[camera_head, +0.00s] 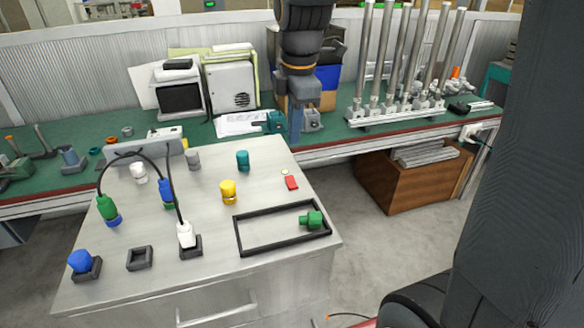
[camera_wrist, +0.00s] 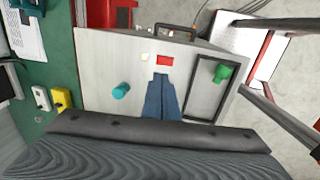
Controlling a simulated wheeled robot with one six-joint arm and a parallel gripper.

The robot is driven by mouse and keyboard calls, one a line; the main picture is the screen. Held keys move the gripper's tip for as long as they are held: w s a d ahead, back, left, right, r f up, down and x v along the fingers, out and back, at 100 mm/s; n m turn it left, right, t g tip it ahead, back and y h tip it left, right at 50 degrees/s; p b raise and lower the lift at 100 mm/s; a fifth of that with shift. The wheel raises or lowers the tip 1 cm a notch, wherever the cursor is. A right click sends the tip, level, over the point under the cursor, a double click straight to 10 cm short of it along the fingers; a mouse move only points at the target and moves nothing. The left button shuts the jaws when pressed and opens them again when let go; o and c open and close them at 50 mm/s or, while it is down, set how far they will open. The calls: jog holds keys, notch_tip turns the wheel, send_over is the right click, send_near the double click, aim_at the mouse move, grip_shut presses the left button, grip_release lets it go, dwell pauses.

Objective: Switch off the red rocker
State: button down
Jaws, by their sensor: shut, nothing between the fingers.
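The red rocker (camera_head: 291,183) is a small red block on the light grey top of the cabinet (camera_head: 200,254), near its right edge. It also shows in the wrist view (camera_wrist: 165,61), just beyond my fingertips. A small pale round button or lamp (camera_head: 284,172) sits beside it. My gripper (camera_head: 296,139) is shut and empty, its blue-grey fingers pointing down behind the rocker in the head view. In the wrist view the closed fingertips (camera_wrist: 161,76) appear just short of the rocker, apart from it. The height gap and which side of the rocker is pressed cannot be told.
A black rectangular frame (camera_head: 240,233) with a green plug (camera_head: 311,219) lies near the rocker. Yellow (camera_head: 228,193) and teal (camera_head: 242,160) knobs stand left of it. Cabled plugs, including a white one (camera_head: 186,236), stand farther left. A green bench (camera_head: 232,126) with equipment runs behind.

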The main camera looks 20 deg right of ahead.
aim_at(291, 178)
jog(key=f, duration=0.4)
jog(key=w+f+p, duration=0.1)
jog(key=f, duration=0.3)
jog(key=w+f+p, duration=0.1)
jog(key=f, duration=0.3)
jog(key=shift+d, duration=0.15)
